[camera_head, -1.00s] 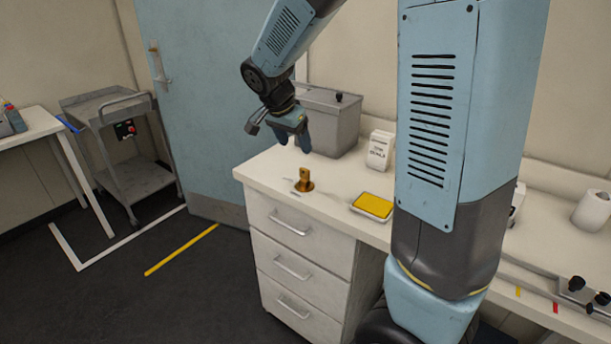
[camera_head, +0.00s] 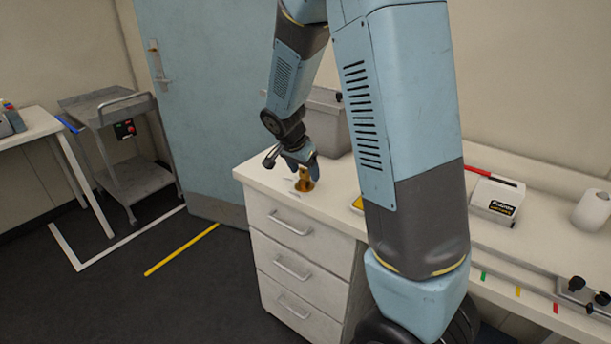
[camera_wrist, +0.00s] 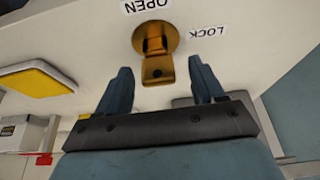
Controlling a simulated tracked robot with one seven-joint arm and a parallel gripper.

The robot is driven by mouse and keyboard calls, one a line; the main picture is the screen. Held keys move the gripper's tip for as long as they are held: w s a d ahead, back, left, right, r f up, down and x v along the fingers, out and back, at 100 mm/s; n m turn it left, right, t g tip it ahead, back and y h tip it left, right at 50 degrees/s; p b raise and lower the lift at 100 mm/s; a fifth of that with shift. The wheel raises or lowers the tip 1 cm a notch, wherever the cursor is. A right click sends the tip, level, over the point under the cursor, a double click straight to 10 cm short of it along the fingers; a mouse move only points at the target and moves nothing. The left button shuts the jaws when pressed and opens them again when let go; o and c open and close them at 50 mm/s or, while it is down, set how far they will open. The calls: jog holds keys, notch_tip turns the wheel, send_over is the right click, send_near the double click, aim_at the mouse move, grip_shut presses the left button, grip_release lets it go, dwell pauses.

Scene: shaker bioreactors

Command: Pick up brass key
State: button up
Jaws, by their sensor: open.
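The brass key (camera_head: 304,181) stands upright in a round brass base on the white counter, near its left end. In the wrist view the key (camera_wrist: 157,68) points toward my gripper, between labels reading OPEN (camera_wrist: 147,5) and LOCK (camera_wrist: 208,33). My gripper (camera_head: 303,166) is just above the key, partly covering it in the head view. In the wrist view my gripper (camera_wrist: 160,80) is open, with one blue finger on each side of the key and visible gaps between.
A grey lidded box (camera_head: 327,122) stands behind my gripper. A yellow-topped tray (camera_wrist: 38,80) lies on the counter beside the key, mostly hidden by my arm in the head view. A white box (camera_head: 495,200) stands farther right. The counter's left edge is near the key.

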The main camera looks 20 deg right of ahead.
jog(key=shift+w+d+f, duration=0.1)
jog(key=shift+d+f, duration=0.05)
jog(key=shift+f, duration=0.25)
jog(key=shift+c, duration=0.5)
jog(key=c, duration=1.1)
